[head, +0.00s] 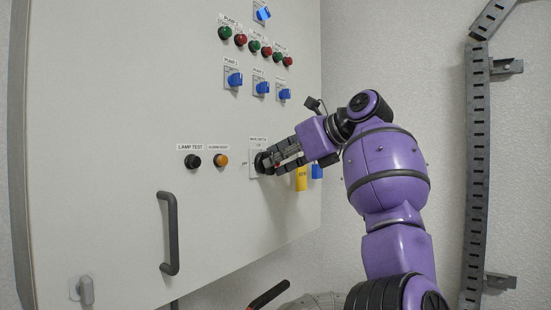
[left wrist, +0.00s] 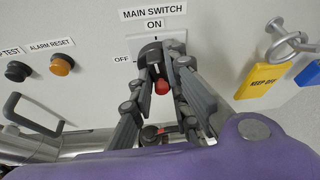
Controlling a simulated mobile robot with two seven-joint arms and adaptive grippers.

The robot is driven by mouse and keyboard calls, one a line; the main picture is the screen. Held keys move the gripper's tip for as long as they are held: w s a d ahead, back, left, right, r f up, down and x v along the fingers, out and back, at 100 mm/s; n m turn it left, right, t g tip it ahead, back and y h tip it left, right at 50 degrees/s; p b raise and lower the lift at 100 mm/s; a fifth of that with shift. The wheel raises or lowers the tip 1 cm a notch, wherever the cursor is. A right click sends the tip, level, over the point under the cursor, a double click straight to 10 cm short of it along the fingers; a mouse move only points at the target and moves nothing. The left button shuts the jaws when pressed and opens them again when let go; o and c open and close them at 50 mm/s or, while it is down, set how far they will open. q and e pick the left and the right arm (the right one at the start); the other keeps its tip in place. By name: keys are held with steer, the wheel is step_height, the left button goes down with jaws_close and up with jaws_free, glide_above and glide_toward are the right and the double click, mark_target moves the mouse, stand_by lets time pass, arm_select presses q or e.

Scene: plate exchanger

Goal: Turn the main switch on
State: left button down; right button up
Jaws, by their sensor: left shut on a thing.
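The main switch (head: 259,163) is a dark rotary switch on a pale plate at the lower right of the cabinet front. In the left wrist view the switch (left wrist: 150,52) sits under the "MAIN SWITCH" label, with "ON" marked above and "OFF" at its left. A red-ended part (left wrist: 162,87) of its handle shows between my fingers. My left gripper (head: 273,161) reaches in from the right and is shut on the handle; its fingers (left wrist: 168,66) lie on either side of it. The fingers partly hide the handle, so I cannot tell its exact angle. My right gripper is not in view.
Left of the switch are a black lamp test button (head: 193,161) and an orange alarm reset button (head: 221,160). A yellow "KEEP OFF" tag (left wrist: 262,78) hangs close by at the right. A dark door handle (head: 172,234) juts out at lower left. Blue selectors (head: 234,79) sit above.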

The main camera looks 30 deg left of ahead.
arm_select(q)
steer(key=shift+m, duration=0.4)
steer(key=shift+g, duration=0.3)
steer(key=c, duration=1.7)
jaws_free()
steer(key=shift+a, duration=0.15)
steer(key=v, duration=1.2)
steer(key=shift+f, duration=0.1)
